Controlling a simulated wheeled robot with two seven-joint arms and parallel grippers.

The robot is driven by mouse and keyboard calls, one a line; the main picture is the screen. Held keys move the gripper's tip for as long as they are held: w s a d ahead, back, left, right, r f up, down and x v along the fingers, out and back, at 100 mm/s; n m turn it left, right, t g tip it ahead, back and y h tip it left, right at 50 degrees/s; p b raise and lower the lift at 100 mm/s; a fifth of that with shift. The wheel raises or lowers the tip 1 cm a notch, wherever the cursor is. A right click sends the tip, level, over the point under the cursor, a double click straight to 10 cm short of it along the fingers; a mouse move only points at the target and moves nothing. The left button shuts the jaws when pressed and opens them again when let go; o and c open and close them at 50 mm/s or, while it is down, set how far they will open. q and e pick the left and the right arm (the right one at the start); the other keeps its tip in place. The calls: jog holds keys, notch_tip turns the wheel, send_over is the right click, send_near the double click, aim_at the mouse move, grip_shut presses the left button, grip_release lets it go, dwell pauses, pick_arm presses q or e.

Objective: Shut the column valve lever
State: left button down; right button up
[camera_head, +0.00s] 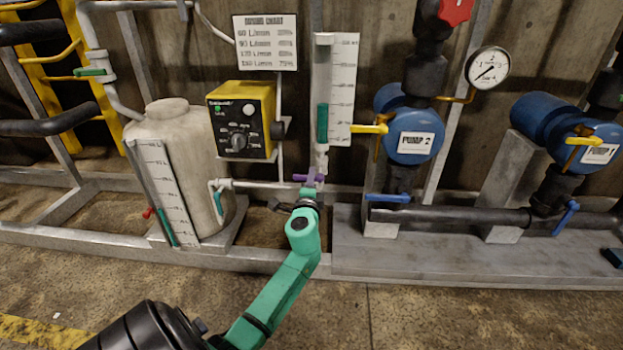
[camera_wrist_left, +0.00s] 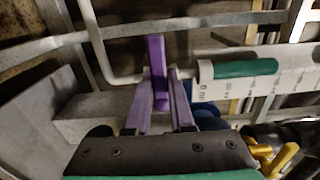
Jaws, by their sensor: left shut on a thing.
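The purple column valve lever (camera_head: 309,177) sits at the foot of the graduated column (camera_head: 344,85), which has green liquid in its sight tube (camera_head: 322,122). In the head view the lever looks roughly crosswise to the upright column. My left gripper (camera_head: 307,188) reaches it from below and in front, partly hiding the valve. In the left wrist view the lever (camera_wrist_left: 157,60) stands between the two fingers of my left gripper (camera_wrist_left: 160,92), which is shut on it. The valve body behind the fingers is mostly hidden. My right gripper is not in view.
A white tank (camera_head: 180,150) and a yellow control box (camera_head: 241,120) stand left of the column. Blue pump 2 (camera_head: 408,130) with its yellow handle (camera_head: 370,129) is close on the right. A blue lever (camera_head: 388,198) lies on the pipe below. The front floor is clear.

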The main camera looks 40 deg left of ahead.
pick_arm(q)
jog(key=c, duration=0.8)
grip_release()
jog(key=p+v, duration=0.1)
jog(key=v, duration=1.3)
jog(key=shift+s+d, duration=0.2)
